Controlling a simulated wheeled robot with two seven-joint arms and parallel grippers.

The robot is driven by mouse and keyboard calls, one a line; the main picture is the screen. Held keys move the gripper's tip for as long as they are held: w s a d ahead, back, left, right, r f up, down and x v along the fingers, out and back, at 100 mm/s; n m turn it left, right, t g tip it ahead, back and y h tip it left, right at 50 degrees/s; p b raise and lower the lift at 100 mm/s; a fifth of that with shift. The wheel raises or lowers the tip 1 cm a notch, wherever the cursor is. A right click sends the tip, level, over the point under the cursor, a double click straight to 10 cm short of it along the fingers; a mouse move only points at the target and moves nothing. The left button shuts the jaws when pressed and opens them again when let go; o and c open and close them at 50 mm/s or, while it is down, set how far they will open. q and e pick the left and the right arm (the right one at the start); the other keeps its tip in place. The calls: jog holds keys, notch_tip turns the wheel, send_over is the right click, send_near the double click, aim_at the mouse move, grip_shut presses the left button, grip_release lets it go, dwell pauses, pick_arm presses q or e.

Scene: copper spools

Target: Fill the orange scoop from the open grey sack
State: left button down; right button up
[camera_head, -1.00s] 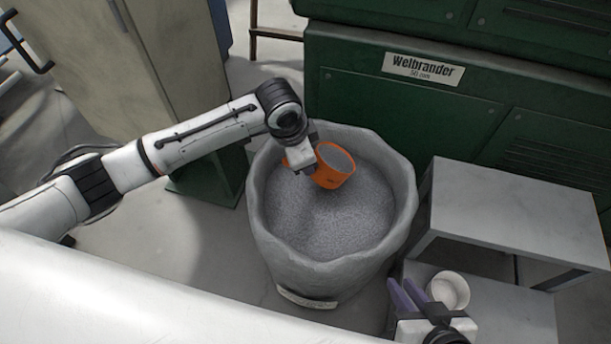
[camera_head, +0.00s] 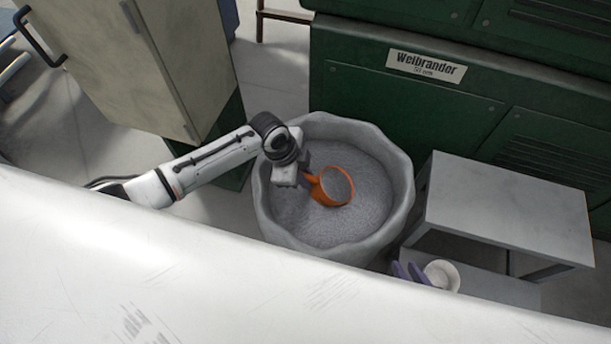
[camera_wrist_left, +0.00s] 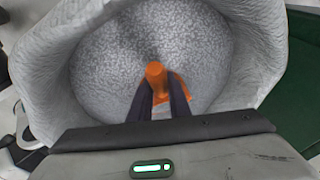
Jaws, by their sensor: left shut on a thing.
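The orange scoop (camera_head: 315,187) is over the grey granules inside the open grey sack (camera_head: 404,205). It is tilted, with its round mouth facing up towards the head camera. The mouth looks grey inside; I cannot tell how full it is. My left gripper (camera_head: 305,178) is shut on the scoop's handle. In the left wrist view the handle end (camera_wrist_left: 156,76) stands between the two dark fingers, and most of the bowl is hidden. My right gripper (camera_head: 408,272) shows only its two purple fingers, which stand apart with nothing visible between them.
A white cup (camera_head: 441,275) is just right of my right fingers, by a low grey step (camera_head: 500,292). A taller grey bench (camera_head: 510,205) stands right of the sack. A green machine (camera_head: 410,110) is close behind, and a beige cabinet (camera_head: 130,70) is at back left.

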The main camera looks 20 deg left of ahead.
pick_arm(q)
jog(key=shift+h, duration=0.4)
jog(key=p+v, duration=0.2)
jog(key=v, duration=0.1)
jog(key=w+v, duration=0.1)
jog(key=v, duration=0.1)
jog(key=shift+s+d+r+p, duration=0.1)
jog(key=shift+d+r+p, duration=0.2)
jog(key=shift+p, duration=0.1)
jog(key=shift+w+p+v, duration=0.25)
jog(key=shift+p+v, duration=0.35)
jog(key=shift+v, duration=0.55)
jog(key=shift+s+a+r+h+p, duration=0.15)
jog(key=shift+r+h+p, duration=0.25)
jog(key=shift+r, duration=0.4)
jog(key=shift+a+r+t+h, duration=0.3)
jog(key=shift+r+h, duration=0.2)
jog(key=shift+r, duration=0.1)
jog(key=shift+s+a+r+h+b, duration=0.1)
jog(key=shift+a+r+h+b, duration=0.05)
jog(key=shift+r+h+b, duration=0.2)
jog(key=shift+a+r+h+b, duration=0.1)
jog(key=shift+a+r+h, duration=0.15)
jog(key=shift+r, duration=0.15)
jog(key=shift+r+t+h, duration=0.3)
jog(key=shift+r, duration=0.2)
